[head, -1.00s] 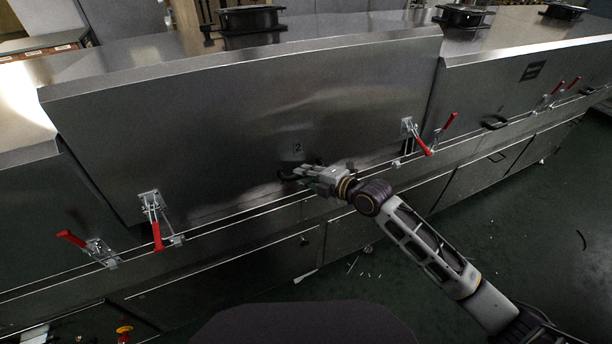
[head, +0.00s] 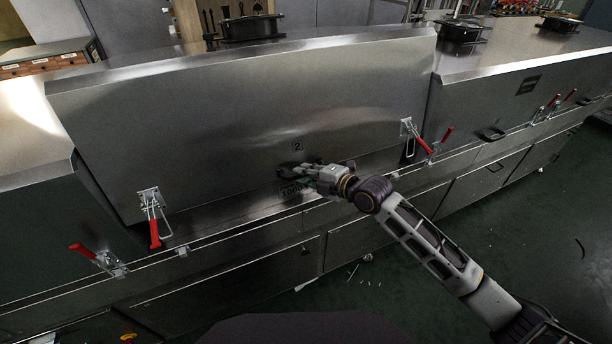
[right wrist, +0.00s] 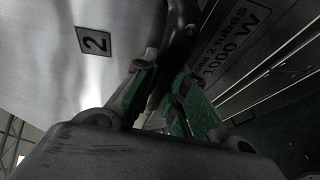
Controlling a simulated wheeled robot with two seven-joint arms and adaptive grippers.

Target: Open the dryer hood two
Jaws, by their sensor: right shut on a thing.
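Dryer hood two (head: 230,110) is a wide steel panel with a "2" label (head: 297,146); its lower edge stands raised off the dryer body. My right gripper (head: 290,172) is shut on the dark hood handle (right wrist: 181,30) below the label. The label also shows in the right wrist view (right wrist: 95,41). Two red-handled latches on the hood, at left (head: 153,222) and right (head: 415,137), hang from the panel, apart from the body below. My left gripper is not in view.
A plate reading "1000 W" (right wrist: 236,42) shows on the body under the raised edge. A neighbouring hood (head: 510,105) with its own handle (head: 491,134) stands to the right. Round dark fittings (head: 252,28) sit on top. The green floor (head: 480,235) at front right is mostly clear.

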